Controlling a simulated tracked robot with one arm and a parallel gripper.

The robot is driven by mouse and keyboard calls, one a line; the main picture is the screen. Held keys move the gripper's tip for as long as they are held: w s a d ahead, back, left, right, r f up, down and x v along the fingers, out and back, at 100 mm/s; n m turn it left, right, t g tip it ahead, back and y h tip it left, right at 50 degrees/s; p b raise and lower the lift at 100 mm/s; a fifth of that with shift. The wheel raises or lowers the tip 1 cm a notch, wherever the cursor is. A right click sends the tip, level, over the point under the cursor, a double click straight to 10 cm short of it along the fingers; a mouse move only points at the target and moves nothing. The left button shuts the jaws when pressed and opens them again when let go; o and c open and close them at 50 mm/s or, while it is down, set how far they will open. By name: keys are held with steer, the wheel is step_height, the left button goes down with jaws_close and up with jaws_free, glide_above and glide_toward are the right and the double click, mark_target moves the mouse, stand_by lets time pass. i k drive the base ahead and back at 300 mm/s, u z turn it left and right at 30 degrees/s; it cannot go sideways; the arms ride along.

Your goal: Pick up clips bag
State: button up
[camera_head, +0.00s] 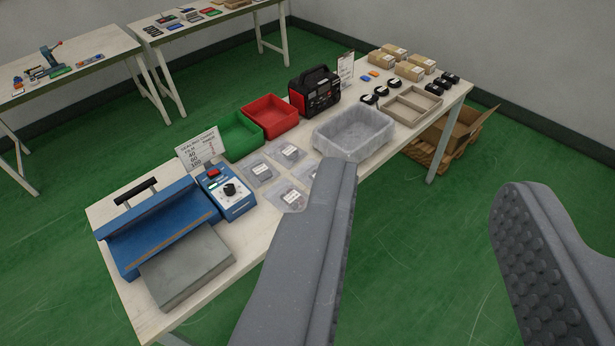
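Several small clear bags lie flat on the table between the blue sealing machine and the clear bin. One bag (258,170) is at the left, one (286,153) at the back, and one (291,196) at the front. Another is partly hidden behind my gripper's left finger. Their labels are too small to read, so I cannot tell which is the clips bag. My gripper (422,225) is open, its two grey fingers wide apart with nothing between them. It is in the foreground, above and in front of the table, apart from the bags.
A blue sealer (165,225), blue control box (227,190) and sign (200,147) stand left of the bags. A green bin (238,138), red bin (270,116) and clear bin (353,133) stand behind and right. A black-red charger (314,92) is farther back. Green floor is free at right.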

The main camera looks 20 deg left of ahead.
mark_target(286, 195)
steer(key=i, duration=1.05)
steer(key=u, duration=0.1)
